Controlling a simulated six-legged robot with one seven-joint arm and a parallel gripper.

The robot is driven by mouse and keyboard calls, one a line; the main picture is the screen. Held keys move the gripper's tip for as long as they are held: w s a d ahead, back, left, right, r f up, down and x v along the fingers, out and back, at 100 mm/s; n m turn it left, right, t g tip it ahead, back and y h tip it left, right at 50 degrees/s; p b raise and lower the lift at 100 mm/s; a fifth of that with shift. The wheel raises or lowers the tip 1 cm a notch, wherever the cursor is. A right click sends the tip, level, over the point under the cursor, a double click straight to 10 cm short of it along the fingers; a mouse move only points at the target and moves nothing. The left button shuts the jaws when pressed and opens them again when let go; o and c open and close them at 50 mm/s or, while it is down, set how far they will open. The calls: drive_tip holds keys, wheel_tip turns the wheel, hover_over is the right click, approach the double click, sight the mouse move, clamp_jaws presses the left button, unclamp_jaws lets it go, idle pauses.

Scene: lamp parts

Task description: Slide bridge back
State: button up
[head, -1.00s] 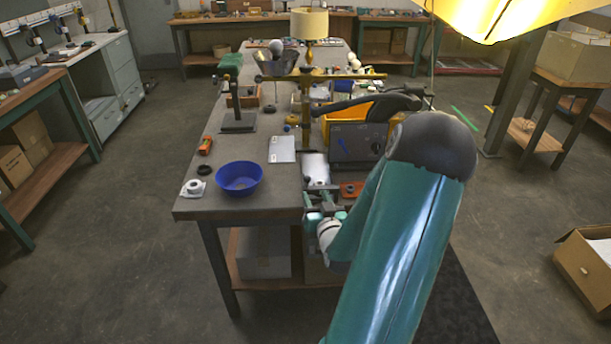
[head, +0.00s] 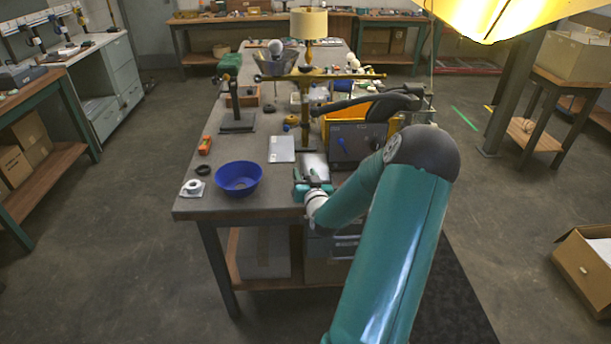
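A brass crossbar (head: 335,76), which may be the bridge, runs sideways across a brass upright (head: 305,112) on the long grey workbench. I cannot tell for certain which part is the bridge. A cream lampshade (head: 309,22) shows above the crossbar. My gripper (head: 312,187) is at the bench's near end, right of the blue bowl and well in front of the crossbar. Its teal fingers are small and partly merged with things behind them, so I cannot tell whether they are open or shut. My forearm hides part of the bench's right side.
The blue bowl (head: 239,178), a white ring part (head: 193,187) and an orange item (head: 205,145) lie on the near left of the bench. A yellow shade (head: 490,15) hangs at top right.

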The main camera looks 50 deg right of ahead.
clamp_jaws()
drive_tip(key=x, duration=0.4)
drive_tip(key=s+d+x, duration=0.1)
drive_tip(key=x, duration=0.3)
drive_tip(key=d+x, duration=0.1)
drive_tip(key=x, duration=0.4)
drive_tip(key=shift+s+d, duration=0.1)
drive_tip(key=shift+s, duration=0.2)
drive_tip(key=shift+w+d+r, duration=0.1)
drive_tip(key=shift+d, duration=0.1)
drive_tip(key=shift+o, duration=0.9)
unclamp_jaws()
drive_tip(key=v, duration=1.4)
drive_tip(key=shift+w, duration=0.1)
